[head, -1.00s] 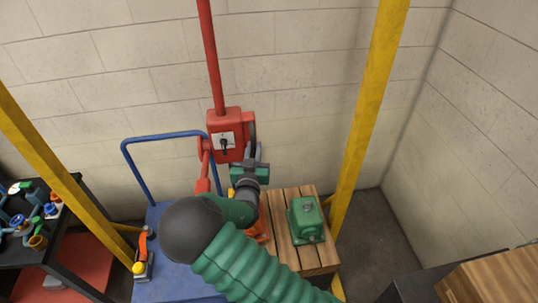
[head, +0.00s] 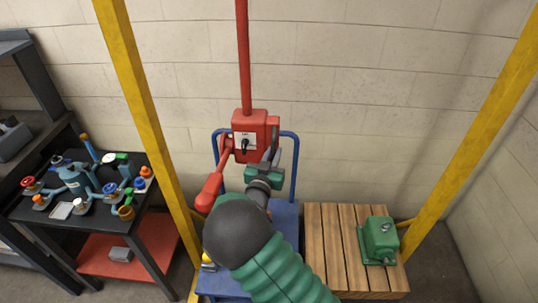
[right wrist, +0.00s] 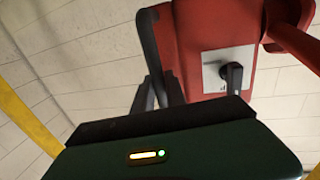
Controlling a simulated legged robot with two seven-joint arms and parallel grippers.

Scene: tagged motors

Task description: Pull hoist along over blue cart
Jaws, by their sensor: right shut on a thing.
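The red hoist (head: 247,126) hangs from a red pole (head: 243,55) and has a pale plate with a black knob. It shows close up in the right wrist view (right wrist: 190,25). My right gripper (head: 273,150) is shut on the hoist's side handle (head: 273,129), at the right of the box. The blue cart (head: 285,215) stands below, its tubular handle (head: 295,165) behind the hoist. The hoist hangs in front of that handle and above the cart. My right arm hides much of the cart bed. My left gripper is not in view.
A slatted wooden pallet (head: 330,240) with a green motor (head: 379,240) stands right of the cart. Yellow posts rise at left (head: 130,75) and right (head: 480,120). A black table (head: 150,225) with several small fittings is at the left.

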